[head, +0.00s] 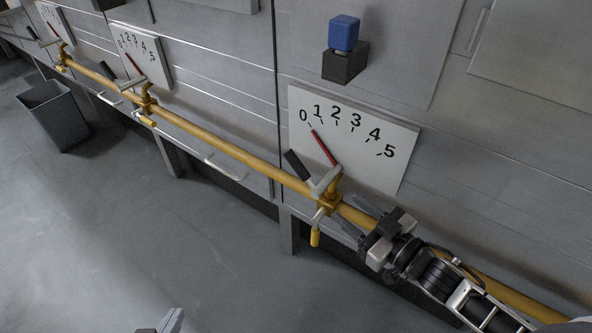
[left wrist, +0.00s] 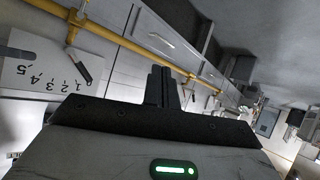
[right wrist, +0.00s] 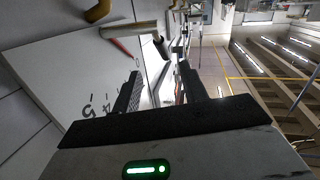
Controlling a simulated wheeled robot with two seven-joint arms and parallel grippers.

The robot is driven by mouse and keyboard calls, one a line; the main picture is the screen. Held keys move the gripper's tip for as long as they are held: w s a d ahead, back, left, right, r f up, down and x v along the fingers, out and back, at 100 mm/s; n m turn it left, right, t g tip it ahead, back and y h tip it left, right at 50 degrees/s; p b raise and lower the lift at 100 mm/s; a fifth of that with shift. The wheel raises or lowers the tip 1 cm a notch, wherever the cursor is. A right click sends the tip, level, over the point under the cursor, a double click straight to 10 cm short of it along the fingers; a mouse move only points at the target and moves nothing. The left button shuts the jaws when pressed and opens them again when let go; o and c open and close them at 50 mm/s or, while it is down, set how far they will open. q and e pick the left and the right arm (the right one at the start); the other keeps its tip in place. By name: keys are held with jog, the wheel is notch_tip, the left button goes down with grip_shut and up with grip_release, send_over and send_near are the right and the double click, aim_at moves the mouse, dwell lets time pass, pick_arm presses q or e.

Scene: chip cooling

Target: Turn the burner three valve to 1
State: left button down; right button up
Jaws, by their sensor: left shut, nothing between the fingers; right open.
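The nearest valve (head: 326,190) sits on the yellow pipe. Its pale lever has a black grip (head: 296,166) pointing up-left. The white dial plate (head: 398,180) behind it reads 0 to 5, and its red needle (head: 323,147) points close to the 0 mark. No burner number is readable. My right gripper (head: 357,213) is open and empty, just right of this valve, with its fingers towards it. The right wrist view shows the lever (right wrist: 130,30) beyond the open fingers (right wrist: 160,78). My left gripper (head: 160,323) is low at the bottom edge, shut and empty (left wrist: 163,75).
Two more dials with valves line the pipe at upper left, one nearer (head: 148,62) and one farther (head: 50,16). A blue knob (head: 344,33) on a black block protrudes above the near dial. A grey bin (head: 55,115) stands at left. The floor in front is clear.

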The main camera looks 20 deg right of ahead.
aim_at(303, 170)
jog(key=w+a, duration=0.2)
jog(key=w, duration=0.3)
jog(key=w+a+n+y, duration=0.1)
jog(key=w+a, duration=0.1)
jog(key=w, duration=0.3)
jog(key=w+a+r+y, duration=0.1)
jog(key=w+a, duration=0.2)
jog(key=w, duration=0.1)
jog(key=shift+w+n+b, duration=0.3)
jog(key=shift+w+b, duration=0.05)
jog(key=shift+w, duration=0.05)
